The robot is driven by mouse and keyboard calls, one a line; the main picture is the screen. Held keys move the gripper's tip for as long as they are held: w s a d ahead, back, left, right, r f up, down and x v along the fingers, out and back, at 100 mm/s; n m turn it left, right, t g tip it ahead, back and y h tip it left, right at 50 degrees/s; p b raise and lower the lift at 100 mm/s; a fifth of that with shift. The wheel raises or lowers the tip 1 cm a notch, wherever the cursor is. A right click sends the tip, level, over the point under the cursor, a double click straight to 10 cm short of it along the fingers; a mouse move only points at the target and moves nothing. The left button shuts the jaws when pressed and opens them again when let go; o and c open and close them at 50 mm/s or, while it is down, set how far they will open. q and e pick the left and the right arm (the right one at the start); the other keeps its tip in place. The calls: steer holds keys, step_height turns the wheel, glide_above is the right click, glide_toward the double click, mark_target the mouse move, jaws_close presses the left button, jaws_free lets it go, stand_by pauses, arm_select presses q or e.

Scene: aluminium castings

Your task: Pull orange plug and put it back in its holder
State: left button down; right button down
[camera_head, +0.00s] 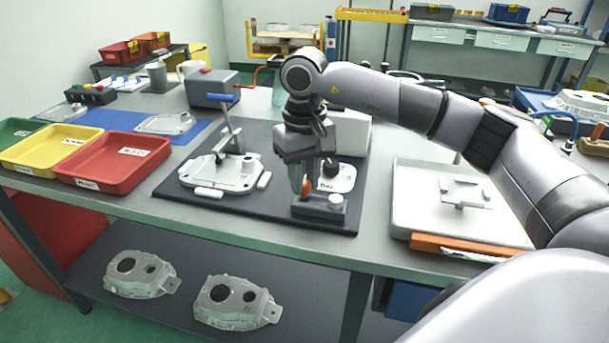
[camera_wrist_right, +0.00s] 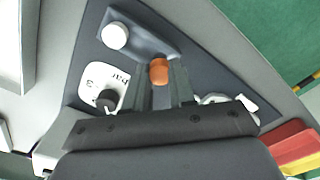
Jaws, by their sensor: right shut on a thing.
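The orange plug (camera_head: 306,187) is between the fingertips of my right gripper (camera_head: 303,183), which is shut on it. In the right wrist view the plug (camera_wrist_right: 158,71) shows at the ends of the gripper's fingers (camera_wrist_right: 160,88). The plug is at the left end of the grey holder block (camera_head: 318,209), which also shows in the right wrist view (camera_wrist_right: 150,38). The plug's lower end is hidden, so I cannot tell whether it is seated or just above the block. A white round plug (camera_head: 336,200) stands at the holder's right end. My left gripper is not in view.
A clamped casting (camera_head: 222,176) lies on the dark mat (camera_head: 270,208) left of the holder.

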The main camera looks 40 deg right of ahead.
mark_target(305, 183)
steer(key=shift+f+b, duration=0.75)
steer(key=shift+f, duration=0.35)
steer(key=c, duration=0.9)
jaws_free()
steer(key=shift+o, duration=0.2)
steer(key=shift+r, duration=0.35)
step_height(305, 183, up, 6)
steer(key=shift+r, duration=0.25)
steer(key=shift+s, duration=0.1)
